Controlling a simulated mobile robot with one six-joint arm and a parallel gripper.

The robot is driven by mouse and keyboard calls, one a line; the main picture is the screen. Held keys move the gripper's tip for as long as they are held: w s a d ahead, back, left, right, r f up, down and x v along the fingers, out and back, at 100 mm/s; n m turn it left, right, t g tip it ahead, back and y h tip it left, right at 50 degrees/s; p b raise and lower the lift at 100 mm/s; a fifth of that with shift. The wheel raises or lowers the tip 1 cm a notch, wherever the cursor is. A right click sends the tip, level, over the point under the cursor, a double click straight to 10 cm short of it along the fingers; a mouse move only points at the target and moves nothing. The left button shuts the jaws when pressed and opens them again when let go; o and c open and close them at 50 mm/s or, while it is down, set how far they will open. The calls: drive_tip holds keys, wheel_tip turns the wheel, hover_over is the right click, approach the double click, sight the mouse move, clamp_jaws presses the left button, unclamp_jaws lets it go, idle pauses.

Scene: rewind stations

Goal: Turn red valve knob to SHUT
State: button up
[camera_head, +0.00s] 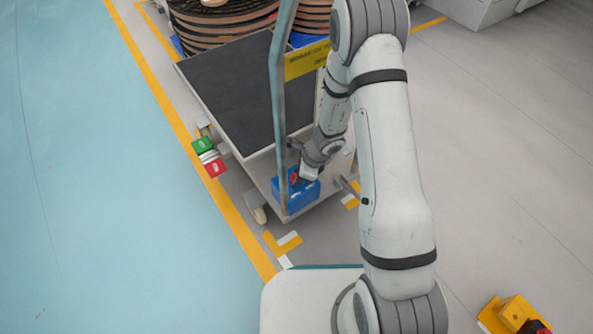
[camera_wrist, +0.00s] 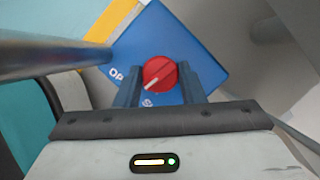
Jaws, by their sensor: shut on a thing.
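The red valve knob (camera_wrist: 161,71) sits on the face of a blue box (camera_wrist: 190,35) in the wrist view. Its white pointer mark points to the lower left, between the partly hidden white lettering "OP" at left and "S" below. My gripper (camera_wrist: 160,80) has one finger on each side of the knob and is shut on it. In the head view the blue box (camera_head: 300,196) is on the near end of a cart, and my gripper (camera_head: 299,177) reaches it from the upper right. The knob shows there only as a small red patch.
The cart (camera_head: 228,85) has a dark deck and an upright metal post (camera_head: 280,90) close to my gripper. Cable reels (camera_head: 222,22) stand behind. Blue floor at left is clear.

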drive_tip(key=n+g+p, duration=0.1)
drive_tip(key=n+p, duration=0.1)
drive_tip(key=n+g+p, duration=0.1)
drive_tip(key=n+p, duration=0.1)
drive_tip(key=shift+s+r+n, duration=0.1)
drive_tip(key=shift+s+n, duration=0.1)
drive_tip(key=shift+n, duration=0.1)
drive_tip(key=shift+a+f+n+g+h+p, duration=0.1)
drive_tip(key=shift+n+g+h+p, duration=0.15)
drive_tip(key=shift+n+p, duration=0.45)
drive_tip(key=shift+f+n+g+h+p, duration=0.15)
drive_tip(key=shift+n+g+p, duration=0.2)
drive_tip(key=shift+n, duration=0.75)
drive_tip(key=o, duration=1)
drive_tip(key=shift+w+r, duration=0.1)
drive_tip(key=shift+w, duration=0.1)
drive_tip(key=shift+w, duration=0.1)
